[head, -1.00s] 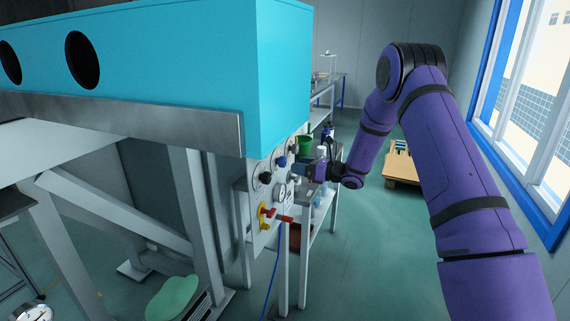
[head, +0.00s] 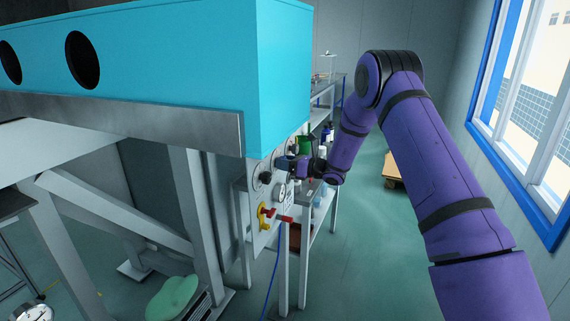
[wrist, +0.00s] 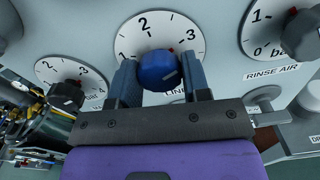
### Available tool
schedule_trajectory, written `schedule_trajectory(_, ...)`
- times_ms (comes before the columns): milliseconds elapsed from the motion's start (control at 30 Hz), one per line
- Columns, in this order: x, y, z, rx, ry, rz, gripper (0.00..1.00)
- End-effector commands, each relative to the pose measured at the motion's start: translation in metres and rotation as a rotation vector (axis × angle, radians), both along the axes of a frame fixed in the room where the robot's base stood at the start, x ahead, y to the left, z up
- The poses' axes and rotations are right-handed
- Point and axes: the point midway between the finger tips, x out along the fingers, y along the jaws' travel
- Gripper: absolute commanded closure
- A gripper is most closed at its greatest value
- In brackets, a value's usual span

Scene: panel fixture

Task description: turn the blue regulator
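The blue regulator (wrist: 158,70) is a round knob in front of a white dial (wrist: 122,42) numbered 1, 2, 3, at the centre of the wrist view. In the head view it is on the narrow side panel, mostly hidden by my gripper (head: 291,164). In the wrist view the two dark fingers of my gripper (wrist: 160,78) stand on either side of the blue knob, close against it, with little or no gap. They look shut on it. A small red mark shows beside the knob's upper right.
Grey knobs with dials flank it, one at left (wrist: 67,95) and one labelled RINSE AIR (wrist: 302,35) at right. A green container (head: 305,144) stands behind my gripper.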

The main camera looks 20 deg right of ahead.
Motion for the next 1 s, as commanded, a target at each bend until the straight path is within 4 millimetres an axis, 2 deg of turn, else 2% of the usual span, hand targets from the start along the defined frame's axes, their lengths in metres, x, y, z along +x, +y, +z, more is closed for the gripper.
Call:
schedule_trajectory(467, -0.0003, 0.0000, 0.0001, -0.058, -0.073, 0.001, 0.80)
schedule_trajectory(1000, 0.0001, -0.0010, -0.0001, -0.356, -0.436, -0.001, 0.80)
